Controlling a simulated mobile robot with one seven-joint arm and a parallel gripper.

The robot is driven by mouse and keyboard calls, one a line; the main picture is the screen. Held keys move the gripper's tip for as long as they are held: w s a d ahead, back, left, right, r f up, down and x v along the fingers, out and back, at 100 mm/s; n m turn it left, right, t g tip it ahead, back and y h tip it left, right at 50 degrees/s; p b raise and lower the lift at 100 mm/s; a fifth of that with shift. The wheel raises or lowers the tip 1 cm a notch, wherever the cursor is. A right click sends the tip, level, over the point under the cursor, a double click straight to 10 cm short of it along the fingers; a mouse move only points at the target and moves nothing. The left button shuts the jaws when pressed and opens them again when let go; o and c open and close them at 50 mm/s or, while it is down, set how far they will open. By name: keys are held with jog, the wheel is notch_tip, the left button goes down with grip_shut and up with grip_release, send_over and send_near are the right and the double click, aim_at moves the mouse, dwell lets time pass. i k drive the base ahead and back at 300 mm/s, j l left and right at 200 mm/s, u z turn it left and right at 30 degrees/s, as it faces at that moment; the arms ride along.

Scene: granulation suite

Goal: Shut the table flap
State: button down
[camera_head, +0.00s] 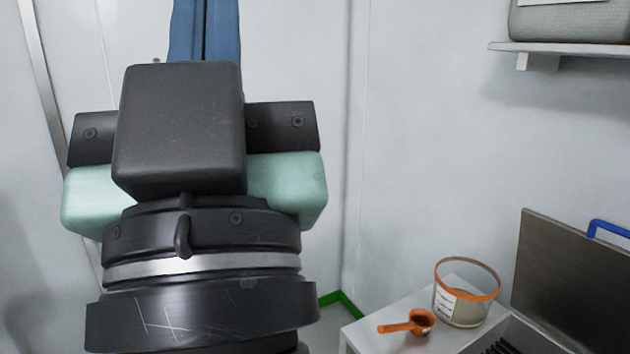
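The table flap (565,285) is a dark grey panel at the right edge of the view, with a blue handle (608,229) near its top. It stands raised, tilted up from the white table (385,338), so it is open. An opening with black slats (500,347) shows at its foot. My gripper (180,130) is in the left foreground, seen from behind, well to the left of the flap and apart from it.
An orange-rimmed clear tub (466,296) with pale contents and an orange scoop (408,324) stand on the table, left of the flap. A wall shelf (570,49) holds a grey container (572,22). Something blue (205,28) shows behind my gripper. Bare wall lies between.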

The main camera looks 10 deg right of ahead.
aim_at(574, 284)
jog(key=i+l+z, duration=0.15)
jog(key=l+z, duration=0.15)
jog(key=l, duration=0.15)
jog(key=i+l+z, duration=0.45)
jog(key=l+z, duration=0.15)
jog(key=l, duration=0.15)
